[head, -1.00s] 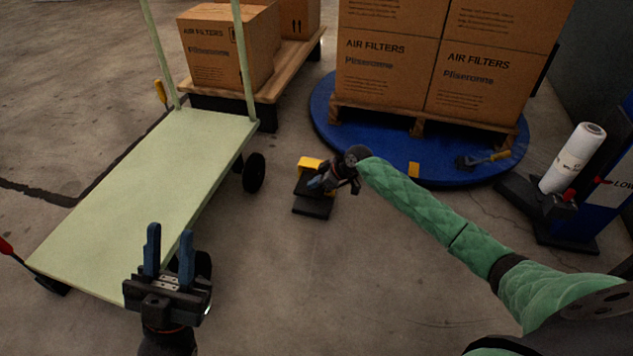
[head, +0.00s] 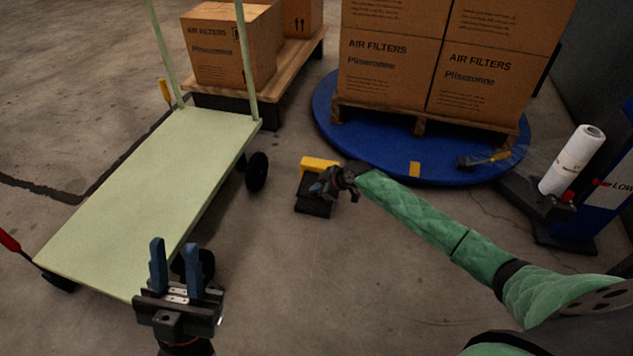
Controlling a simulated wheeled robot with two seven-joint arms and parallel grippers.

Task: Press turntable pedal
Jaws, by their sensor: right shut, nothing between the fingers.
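The turntable pedal (head: 314,207) is a black floor pedal with a yellow guard (head: 320,163), standing on the concrete in front of the turntable. My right gripper (head: 318,188) is shut with nothing in it, over the pedal; whether its fingertips touch the pedal cannot be told. It hides part of the pedal. The round blue turntable (head: 450,175) carries a wooden pallet (head: 470,138) stacked with air filter boxes (head: 475,85). My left gripper (head: 174,262) has two blue fingers held apart with nothing between them, at the lower left near the cart's front edge.
A pale green flat cart (head: 150,180) with upright posts stands at left. Behind it, a wooden platform (head: 285,80) carries boxes (head: 230,50). A wrapping machine with a white film roll (head: 572,160) stands at right.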

